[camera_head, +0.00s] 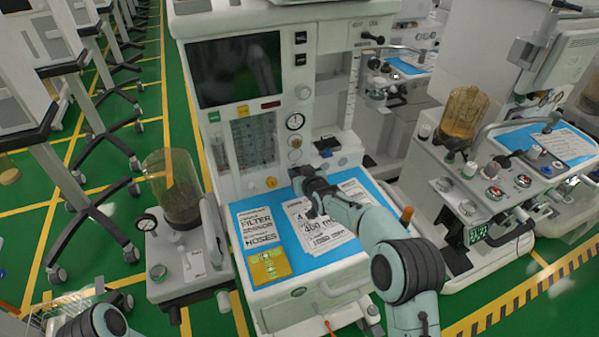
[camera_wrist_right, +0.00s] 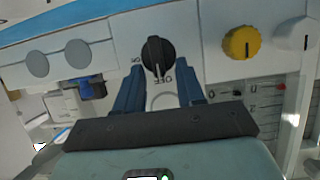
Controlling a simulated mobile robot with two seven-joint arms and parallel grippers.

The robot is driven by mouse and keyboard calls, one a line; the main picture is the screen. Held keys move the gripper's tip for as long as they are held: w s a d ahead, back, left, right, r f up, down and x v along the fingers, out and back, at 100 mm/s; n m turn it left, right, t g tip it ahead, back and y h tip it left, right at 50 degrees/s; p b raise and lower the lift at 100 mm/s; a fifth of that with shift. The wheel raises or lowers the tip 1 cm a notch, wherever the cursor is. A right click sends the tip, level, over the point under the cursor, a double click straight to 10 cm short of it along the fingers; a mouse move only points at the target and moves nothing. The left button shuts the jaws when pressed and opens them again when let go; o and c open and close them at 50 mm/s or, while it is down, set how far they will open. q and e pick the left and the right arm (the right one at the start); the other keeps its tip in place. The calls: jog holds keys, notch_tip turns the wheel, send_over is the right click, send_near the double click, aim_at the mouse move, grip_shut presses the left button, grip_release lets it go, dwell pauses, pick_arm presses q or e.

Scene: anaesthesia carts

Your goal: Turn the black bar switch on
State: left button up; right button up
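The black bar switch (camera_wrist_right: 157,55) is a round dark knob with a raised bar, on the pale panel in the right wrist view. Its bar stands nearly upright in that picture, with "OFF" lettering just below it and smaller lettering to its left. My right gripper (camera_wrist_right: 158,68) is open, with one blue finger on each side of the switch and visible gaps beside it. In the head view my right gripper (camera_head: 307,182) is at the front panel of the middle cart and hides the switch. My left gripper is out of view.
A yellow knob (camera_wrist_right: 241,43) and a white knob (camera_wrist_right: 300,33) sit to the right of the switch. The cart's blue worktop (camera_head: 283,235) with printed sheets lies below my right arm. A glass canister (camera_head: 172,188) stands on the left.

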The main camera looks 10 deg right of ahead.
grip_shut()
